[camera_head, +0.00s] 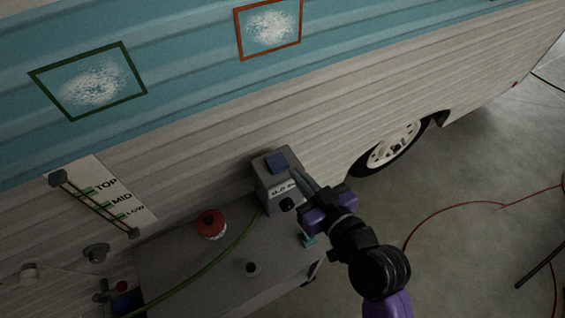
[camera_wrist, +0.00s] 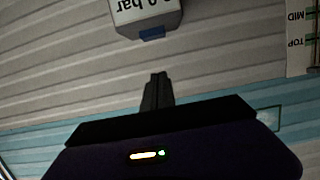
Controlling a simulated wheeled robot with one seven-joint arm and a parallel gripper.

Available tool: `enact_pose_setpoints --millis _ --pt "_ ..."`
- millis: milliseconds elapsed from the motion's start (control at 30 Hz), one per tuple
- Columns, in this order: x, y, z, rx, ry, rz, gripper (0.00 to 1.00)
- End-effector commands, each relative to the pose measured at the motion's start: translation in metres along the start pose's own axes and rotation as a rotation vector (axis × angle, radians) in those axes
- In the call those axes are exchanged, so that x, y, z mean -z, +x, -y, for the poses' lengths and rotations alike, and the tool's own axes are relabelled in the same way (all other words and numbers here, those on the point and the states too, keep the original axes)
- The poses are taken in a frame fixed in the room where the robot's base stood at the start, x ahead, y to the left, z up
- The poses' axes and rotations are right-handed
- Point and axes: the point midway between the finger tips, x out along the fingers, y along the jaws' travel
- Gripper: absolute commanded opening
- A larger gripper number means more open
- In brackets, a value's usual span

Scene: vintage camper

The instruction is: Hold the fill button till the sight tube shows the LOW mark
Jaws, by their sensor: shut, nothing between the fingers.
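The fill button is a blue block (camera_head: 277,163) on top of a grey box (camera_head: 276,199) with a "bar" label. The button (camera_wrist: 152,34) also shows in the wrist view, where the picture is upside down. My gripper (camera_head: 299,172) is shut and empty. Its fingertips (camera_wrist: 158,76) are close to the button, with a visible gap in the wrist view. The sight tube (camera_head: 95,205) slants along the camper wall at the left, beside a white card (camera_head: 139,194) marked TOP, MID and LOW. I cannot tell the level inside it.
The grey box stands on a grey bench (camera_head: 180,275) with a red round object (camera_head: 210,224) and a green hose (camera_head: 215,260). The camper's wheel (camera_head: 393,146) is to the right. A red cable (camera_head: 440,211) lies on the open floor.

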Motion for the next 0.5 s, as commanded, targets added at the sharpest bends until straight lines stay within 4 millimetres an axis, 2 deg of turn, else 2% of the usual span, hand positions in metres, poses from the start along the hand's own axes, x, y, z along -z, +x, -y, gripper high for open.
enact_pose_setpoints --millis 433,500 --pt "0.003 0.085 0.0 0.001 0.0 0.0 0.0" --pt "-0.014 0.086 0.0 0.0 0.002 0.004 0.0"
